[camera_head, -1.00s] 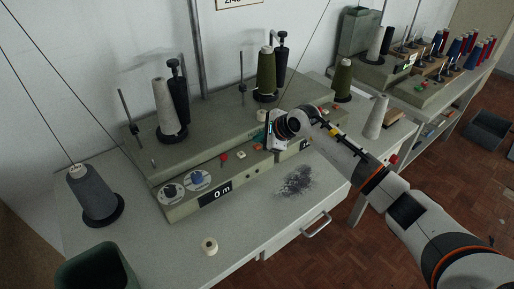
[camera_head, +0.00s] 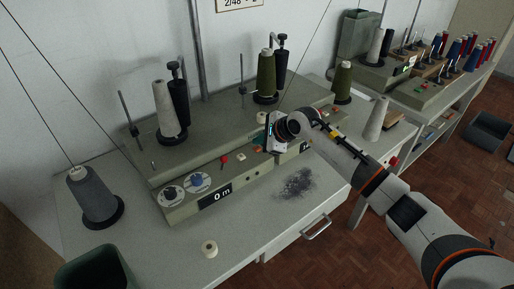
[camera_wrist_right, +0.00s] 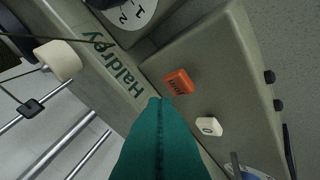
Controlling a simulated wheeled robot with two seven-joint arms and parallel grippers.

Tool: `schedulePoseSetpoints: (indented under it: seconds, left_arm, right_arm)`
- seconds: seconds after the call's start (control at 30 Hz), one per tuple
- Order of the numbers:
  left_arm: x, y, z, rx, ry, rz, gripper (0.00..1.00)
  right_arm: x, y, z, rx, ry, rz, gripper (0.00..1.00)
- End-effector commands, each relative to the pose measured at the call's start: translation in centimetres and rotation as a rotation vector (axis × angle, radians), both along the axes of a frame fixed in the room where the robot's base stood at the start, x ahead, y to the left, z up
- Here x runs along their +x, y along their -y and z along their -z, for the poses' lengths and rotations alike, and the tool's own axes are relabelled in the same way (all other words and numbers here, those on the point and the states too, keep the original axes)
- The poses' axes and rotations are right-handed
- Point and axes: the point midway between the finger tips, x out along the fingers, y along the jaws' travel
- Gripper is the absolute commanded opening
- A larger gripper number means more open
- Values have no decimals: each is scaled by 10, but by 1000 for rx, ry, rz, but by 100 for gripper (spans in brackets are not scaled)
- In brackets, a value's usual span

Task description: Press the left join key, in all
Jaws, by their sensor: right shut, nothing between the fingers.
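The left winding unit (camera_head: 178,210) shows a "0 m" display (camera_head: 215,196). My right gripper (camera_head: 267,139) is over the front of the units near the orange key. Its teal fingers (camera_wrist_right: 158,101) are shut and empty; their tips appear just beside the orange key, contact unclear. My left gripper is out of view.
A grey yarn cone (camera_head: 92,195) stands at the left, a white cone (camera_head: 166,110) and green cone (camera_head: 266,75) on the units. A small spool (camera_head: 209,249) and dark lint (camera_head: 297,182) lie on the table. A green bin (camera_head: 95,270) is front left.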

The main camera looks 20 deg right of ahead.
Motion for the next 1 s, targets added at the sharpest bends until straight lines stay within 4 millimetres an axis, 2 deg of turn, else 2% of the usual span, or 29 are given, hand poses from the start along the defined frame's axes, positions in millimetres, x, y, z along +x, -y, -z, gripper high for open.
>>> schedulePoseSetpoints:
  seconds: [0.73,1.0]
  left_arm:
    - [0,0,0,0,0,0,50]
    - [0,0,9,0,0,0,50]
  right_arm:
    - [0,0,0,0,0,0,0]
    - [0,0,9,-1,0,0,0]
